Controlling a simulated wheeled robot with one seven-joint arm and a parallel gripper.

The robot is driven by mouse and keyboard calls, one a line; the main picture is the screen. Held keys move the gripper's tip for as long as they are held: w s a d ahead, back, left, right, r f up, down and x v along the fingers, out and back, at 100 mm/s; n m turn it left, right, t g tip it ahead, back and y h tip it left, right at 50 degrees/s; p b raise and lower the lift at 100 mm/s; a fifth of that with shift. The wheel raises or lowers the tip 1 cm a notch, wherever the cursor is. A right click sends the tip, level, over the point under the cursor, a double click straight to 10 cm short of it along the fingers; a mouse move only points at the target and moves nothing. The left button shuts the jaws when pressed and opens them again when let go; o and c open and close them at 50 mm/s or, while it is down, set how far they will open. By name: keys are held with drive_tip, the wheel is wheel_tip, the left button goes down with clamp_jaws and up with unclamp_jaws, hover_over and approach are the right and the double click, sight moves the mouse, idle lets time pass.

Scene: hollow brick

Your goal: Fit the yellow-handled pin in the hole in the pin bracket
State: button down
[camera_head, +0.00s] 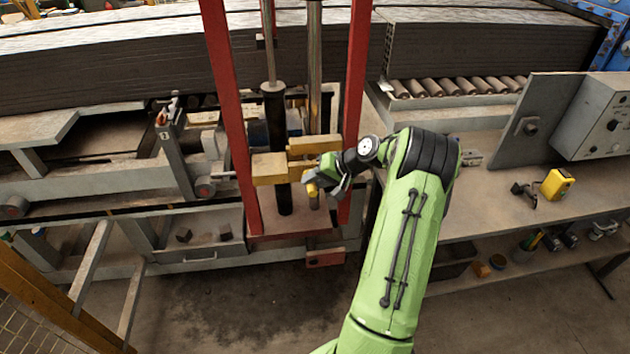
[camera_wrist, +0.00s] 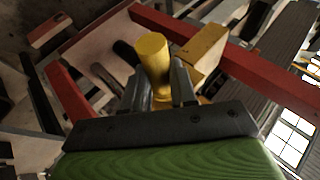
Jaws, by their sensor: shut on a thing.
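My gripper (camera_head: 326,186) is in front of the red frame in the head view. In the wrist view my gripper (camera_wrist: 162,82) is shut on the yellow handle of the pin (camera_wrist: 152,52), a round cylinder between the two dark fingers. In the head view a small yellow part of the pin (camera_head: 311,190) shows at the fingertips. Yellow blocks (camera_head: 270,168) between the red posts seem to be the pin bracket; one block (camera_wrist: 201,50) is just right of the handle in the wrist view. The pin's shaft and the hole are hidden, so I cannot tell whether the pin is in it.
Red posts (camera_head: 232,110) and (camera_head: 355,90) stand either side of the blocks, close to my gripper. A dark vertical cylinder (camera_head: 275,130) stands between them. A bench (camera_head: 490,205) at right holds a yellow tool (camera_head: 557,184) and a grey control box (camera_head: 603,120). The floor in front is clear.

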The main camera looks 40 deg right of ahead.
drive_tip(key=shift+w+d, duration=0.1)
drive_tip(key=shift+w, duration=0.15)
drive_tip(key=c, duration=0.8)
unclamp_jaws()
drive_tip(key=shift+s, duration=0.1)
drive_tip(key=p+v, duration=0.1)
drive_tip(key=v, duration=1.4)
drive_tip(key=shift+s+r+p, duration=0.25)
drive_tip(key=shift+r+p, duration=0.05)
